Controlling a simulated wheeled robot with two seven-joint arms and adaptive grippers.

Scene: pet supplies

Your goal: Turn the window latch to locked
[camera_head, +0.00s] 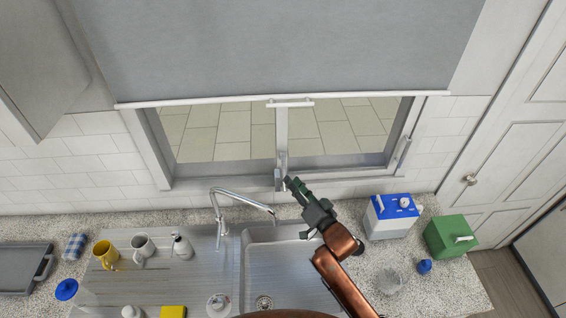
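The window (282,158) is behind the sink, with a pale upright bar down its middle. A small grey metal piece, which looks like the window latch (278,178), sits at the foot of that bar. My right gripper (290,182) reaches up from the lower right over the sink, its dark green fingertips at or just beside the latch. I cannot tell whether they touch it, nor whether the fingers are open or shut. The latch is small, and its exact turn is unclear. My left gripper is not in view.
A chrome faucet (226,200) stands left of my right gripper. A blue and white box (390,216) and a green box (450,236) stand to the right. Mugs, including a yellow one (106,254), stand left. A grey blind (270,50) covers the window's upper part.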

